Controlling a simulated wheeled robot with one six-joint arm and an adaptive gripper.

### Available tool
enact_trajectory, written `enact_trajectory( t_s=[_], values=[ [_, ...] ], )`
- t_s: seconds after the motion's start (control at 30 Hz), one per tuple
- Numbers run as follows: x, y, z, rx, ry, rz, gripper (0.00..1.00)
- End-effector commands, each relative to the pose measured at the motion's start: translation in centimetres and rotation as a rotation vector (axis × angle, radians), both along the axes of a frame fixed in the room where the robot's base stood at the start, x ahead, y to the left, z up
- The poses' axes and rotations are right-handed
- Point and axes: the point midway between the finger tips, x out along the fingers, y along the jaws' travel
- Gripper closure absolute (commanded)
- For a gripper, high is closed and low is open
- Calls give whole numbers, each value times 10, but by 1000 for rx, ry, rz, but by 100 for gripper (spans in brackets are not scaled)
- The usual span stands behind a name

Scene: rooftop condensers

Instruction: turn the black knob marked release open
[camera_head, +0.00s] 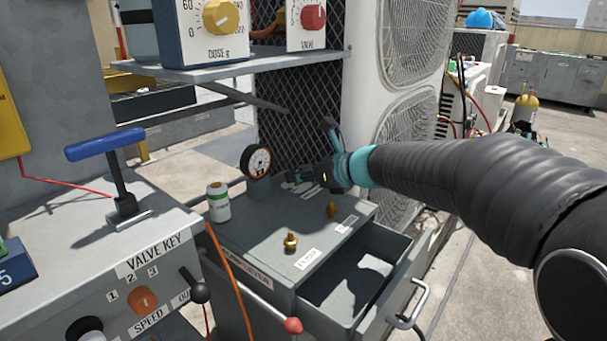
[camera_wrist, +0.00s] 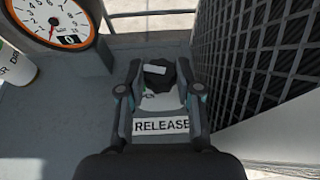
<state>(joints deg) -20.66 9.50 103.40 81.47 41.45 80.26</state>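The black knob (camera_wrist: 158,76) with a pale mark on top shows in the wrist view, on a white plate behind the label RELEASE (camera_wrist: 161,126). My gripper (camera_wrist: 159,68) points down at it, with one finger on each side of the knob. The fingers are apart, and the knob lies between their tips; a firm grip is not visible. In the head view my gripper (camera_head: 308,178) is low over the far part of the grey cabinet top (camera_head: 250,228), and the knob itself cannot be made out there.
A round gauge (camera_head: 256,161) stands left of my gripper, near a white-green can (camera_head: 218,202). Brass fittings (camera_head: 290,242) stand nearer. A mesh panel (camera_head: 300,115) rises close behind. The drawer (camera_head: 365,290) is open at the front. A shelf (camera_head: 235,66) hangs above left.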

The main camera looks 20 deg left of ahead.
Motion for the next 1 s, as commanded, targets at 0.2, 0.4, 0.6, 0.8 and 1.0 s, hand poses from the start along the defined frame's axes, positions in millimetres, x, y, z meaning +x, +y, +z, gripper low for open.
enact_trajectory(
  t_s=[0.2,0.4,0.6,0.8,1.0],
  values=[
    [-1,1,1,-2,4,36,100],
    [1,2,3,-1,6,164,100],
    [0,2,0,0,6,248,100],
    [-1,3,-1,1,4,258,100],
    [-1,3,-2,1,5,257,46]
  ],
)
